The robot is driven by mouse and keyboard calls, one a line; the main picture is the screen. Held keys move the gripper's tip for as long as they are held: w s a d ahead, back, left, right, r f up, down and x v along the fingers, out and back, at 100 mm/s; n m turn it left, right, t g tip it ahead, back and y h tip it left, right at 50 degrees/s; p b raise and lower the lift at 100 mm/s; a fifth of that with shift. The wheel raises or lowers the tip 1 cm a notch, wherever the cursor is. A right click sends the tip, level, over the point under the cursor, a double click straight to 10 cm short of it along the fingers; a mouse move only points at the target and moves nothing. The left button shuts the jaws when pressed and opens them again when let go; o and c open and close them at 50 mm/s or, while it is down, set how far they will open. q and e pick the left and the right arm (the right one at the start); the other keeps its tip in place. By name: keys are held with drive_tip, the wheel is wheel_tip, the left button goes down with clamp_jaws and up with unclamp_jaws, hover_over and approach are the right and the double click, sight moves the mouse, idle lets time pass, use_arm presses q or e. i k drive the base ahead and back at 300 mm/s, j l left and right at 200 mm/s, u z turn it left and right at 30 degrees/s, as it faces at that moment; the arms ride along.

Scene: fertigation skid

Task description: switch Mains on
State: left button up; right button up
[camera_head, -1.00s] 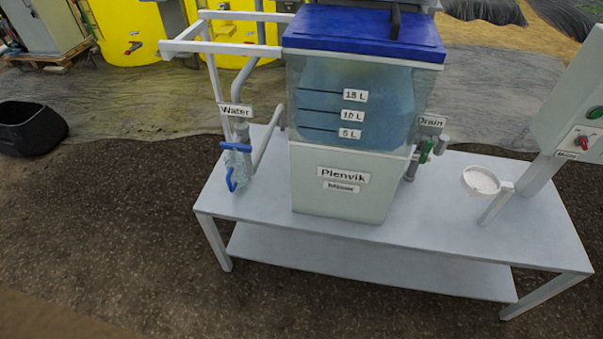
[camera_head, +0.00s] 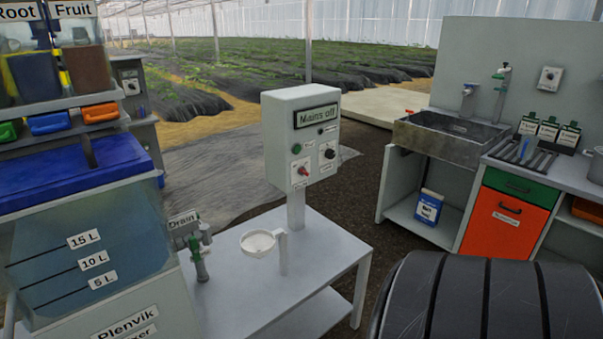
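The grey control box (camera_head: 277,140) stands on a post at the right end of the white table. Its display (camera_head: 316,116) reads "Mains off". A red rotary switch (camera_head: 303,171) sits on a white plate at the lower left of its front; the label under it is too small to read. A black knob (camera_head: 330,153) sits on another plate to its right. A green button (camera_head: 296,148) is above the red switch. Neither of my grippers is in view.
The Plenvik mixer tank (camera_head: 95,265) with a blue lid stands left of the box. A sink bench (camera_head: 450,135) stands at right, across dark floor.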

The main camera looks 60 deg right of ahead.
sight(302, 171)
drive_tip(key=z, duration=1.95)
drive_tip(key=i+l, duration=0.2)
